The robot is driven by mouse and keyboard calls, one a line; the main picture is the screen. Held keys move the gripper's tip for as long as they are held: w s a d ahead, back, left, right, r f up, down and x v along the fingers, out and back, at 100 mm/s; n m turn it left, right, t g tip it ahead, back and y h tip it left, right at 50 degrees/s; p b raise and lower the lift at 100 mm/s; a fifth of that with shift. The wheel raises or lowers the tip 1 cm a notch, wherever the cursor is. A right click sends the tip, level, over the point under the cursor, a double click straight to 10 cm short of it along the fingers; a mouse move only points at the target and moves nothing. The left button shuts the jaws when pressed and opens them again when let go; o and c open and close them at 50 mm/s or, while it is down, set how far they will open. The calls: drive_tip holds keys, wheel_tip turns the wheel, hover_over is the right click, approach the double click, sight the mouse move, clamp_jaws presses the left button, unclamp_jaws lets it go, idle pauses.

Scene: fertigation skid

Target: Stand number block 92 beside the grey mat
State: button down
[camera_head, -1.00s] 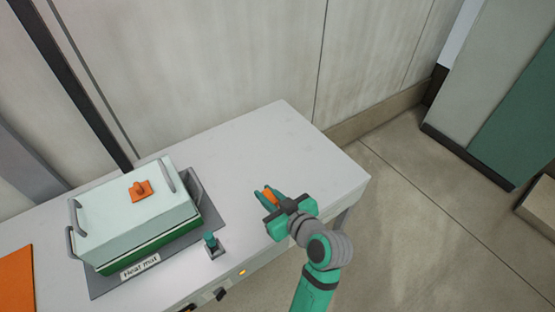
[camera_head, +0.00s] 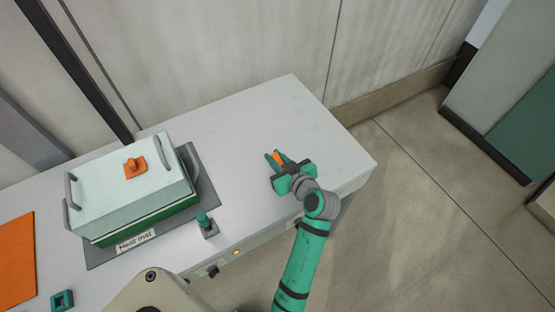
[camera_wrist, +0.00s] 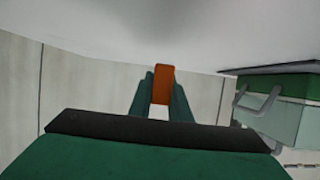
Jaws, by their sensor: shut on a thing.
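My gripper (camera_head: 275,160) is shut on an orange block (camera_head: 278,157) over the right part of the white table. In the wrist view the orange block (camera_wrist: 161,84) sits between my two green fingers, its end close to the table surface. I cannot tell if it touches the table. No number on it can be read. The grey mat (camera_head: 207,191) lies left of my gripper, labelled "Heat mat". A pale lidded box (camera_head: 120,190) with a green base stands on the mat.
A small green-topped switch (camera_head: 207,226) stands at the mat's right front corner. An orange sheet (camera_head: 15,262) and a small teal block (camera_head: 62,300) lie at the left.

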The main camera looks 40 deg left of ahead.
drive_tip(key=shift+w+f, duration=0.15)
drive_tip(key=shift+f, duration=0.05)
drive_tip(key=shift+w+a+f, duration=0.1)
drive_tip(key=shift+w+f, duration=0.05)
drive_tip(key=shift+f, duration=0.75)
drive_tip(key=shift+w+a+f, duration=0.1)
drive_tip(key=shift+f, duration=0.75)
drive_tip(key=shift+f, duration=0.2)
drive_tip(key=c, duration=1.7)
unclamp_jaws()
drive_tip(key=shift+o, duration=0.2)
drive_tip(key=shift+r, duration=0.15)
drive_tip(key=shift+s+d+r, duration=0.1)
drive_tip(key=shift+d+r, duration=0.05)
drive_tip(key=shift+d, duration=0.1)
drive_tip(key=v, duration=1)
drive_tip(key=shift+d+r, duration=0.1)
drive_tip(key=shift+d, duration=0.25)
drive_tip(key=shift+s+d+r, duration=0.2)
drive_tip(key=shift+s+d, duration=0.05)
drive_tip(key=shift+s, duration=0.2)
